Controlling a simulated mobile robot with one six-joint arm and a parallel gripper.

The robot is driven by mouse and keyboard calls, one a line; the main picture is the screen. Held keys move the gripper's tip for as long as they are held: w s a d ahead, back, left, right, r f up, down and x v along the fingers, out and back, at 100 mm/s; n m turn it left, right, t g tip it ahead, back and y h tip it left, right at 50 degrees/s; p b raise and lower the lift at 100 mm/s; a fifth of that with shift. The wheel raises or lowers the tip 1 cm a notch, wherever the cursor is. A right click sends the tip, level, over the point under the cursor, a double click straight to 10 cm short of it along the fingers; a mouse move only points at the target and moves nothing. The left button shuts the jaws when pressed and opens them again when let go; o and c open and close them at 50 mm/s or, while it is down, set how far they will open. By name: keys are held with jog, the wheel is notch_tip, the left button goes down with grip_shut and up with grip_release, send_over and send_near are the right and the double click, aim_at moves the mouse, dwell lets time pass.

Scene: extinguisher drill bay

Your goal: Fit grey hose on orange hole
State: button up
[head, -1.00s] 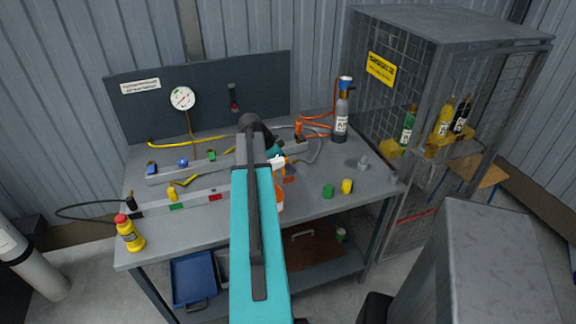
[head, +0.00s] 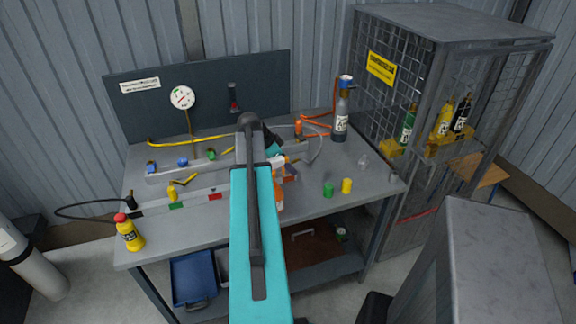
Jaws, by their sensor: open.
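The grey hose (head: 321,147) is a thin loop on the right half of the workbench, curving from the back rail toward my gripper. Its near end is too small to make out. My gripper (head: 288,168) is just beyond my teal arm, low over the bench near the front rail, and is open. I cannot tell whether the hose end lies between its jaws. An orange fitting (head: 298,128) stands at the back rail with an orange hose. I cannot make out an orange hole; my arm hides part of both rails.
The front rail (head: 195,201) bears green and red marks. A green cap (head: 328,190) and a yellow cap (head: 347,186) stand right of my gripper. A grey cylinder (head: 341,118) stands behind, beside the mesh cage (head: 450,60). A yellow bottle (head: 129,232) stands front left.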

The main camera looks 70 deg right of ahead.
jog(key=b+v, duration=0.3)
jog(key=v, duration=1)
jog(key=shift+r, duration=0.2)
jog(key=shift+w+a, duration=0.1)
jog(key=shift+a, duration=0.05)
